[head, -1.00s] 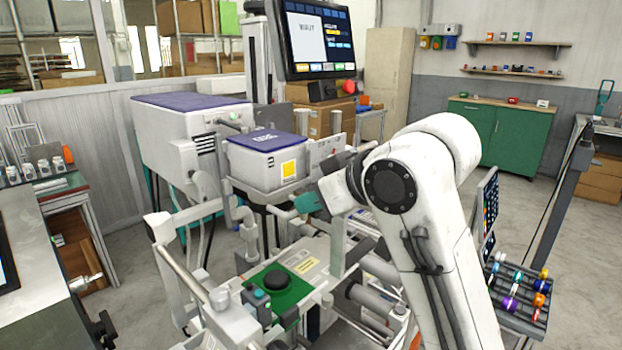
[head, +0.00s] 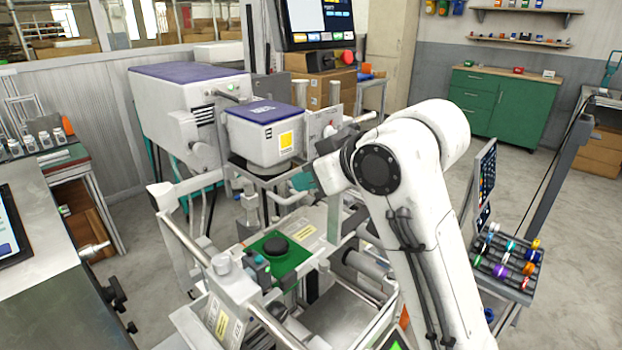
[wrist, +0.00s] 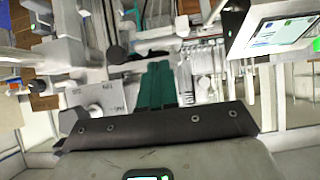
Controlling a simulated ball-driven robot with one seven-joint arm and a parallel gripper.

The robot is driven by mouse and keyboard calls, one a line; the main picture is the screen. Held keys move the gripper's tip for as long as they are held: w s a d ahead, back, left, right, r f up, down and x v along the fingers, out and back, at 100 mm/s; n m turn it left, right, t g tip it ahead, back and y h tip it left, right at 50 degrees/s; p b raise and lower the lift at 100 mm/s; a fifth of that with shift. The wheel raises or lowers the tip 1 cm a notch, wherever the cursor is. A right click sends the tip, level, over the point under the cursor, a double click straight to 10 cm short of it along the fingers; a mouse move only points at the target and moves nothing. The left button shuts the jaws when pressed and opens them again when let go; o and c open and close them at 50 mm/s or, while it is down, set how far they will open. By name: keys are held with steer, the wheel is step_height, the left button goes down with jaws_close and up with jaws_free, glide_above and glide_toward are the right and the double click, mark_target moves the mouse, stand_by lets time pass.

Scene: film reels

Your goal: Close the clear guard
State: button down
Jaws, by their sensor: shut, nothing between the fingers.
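My gripper (head: 302,181) has teal fingers and is partly hidden by my white arm in the head view. In the wrist view the fingers (wrist: 157,75) lie together, shut with nothing between them. They are above and behind the machine bed, in front of the box with the blue lid. I cannot make out the clear guard for certain. A frame of metal rails (head: 276,326) surrounds the front of the machine, and any clear panel in it is hard to see.
A grey box with a blue lid (head: 265,148) and a yellow label stands behind the bed. A monitor (head: 316,20) hangs above. A rack of coloured reels (head: 508,262) is at the right. A bench (head: 45,270) stands at the left.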

steer(key=r+v, duration=0.1)
steer(key=v, duration=1)
steer(key=s+d+f+m+h, duration=0.1)
steer(key=s+d+f+m, duration=0.2)
steer(key=f, duration=0.7)
steer(key=s+d+f+m+g+h, duration=0.1)
steer(key=s+d+f+m+h, duration=0.3)
steer(key=f, duration=0.7)
steer(key=s+d+f+y, duration=0.1)
steer(key=d+f, duration=0.4)
steer(key=f, duration=0.5)
steer(key=s+d+f+m+g+h, duration=0.1)
steer(key=s+d+f, duration=0.3)
steer(key=s, duration=0.4)
steer(key=s+d+f+m+g+h, duration=0.1)
steer(key=s+d+f+g+h, duration=0.1)
steer(key=s+d+f, duration=0.3)
steer(key=s+d+f+m+g+h, duration=0.1)
steer(key=s+d+f, duration=0.3)
steer(key=s, duration=0.9)
step_height(320, 180, down, 3)
steer(key=shift+d+f+m+g+h, duration=0.2)
steer(key=shift+m+g+h, duration=0.2)
steer(key=shift+h, duration=0.1)
steer(key=shift+s, duration=0.1)
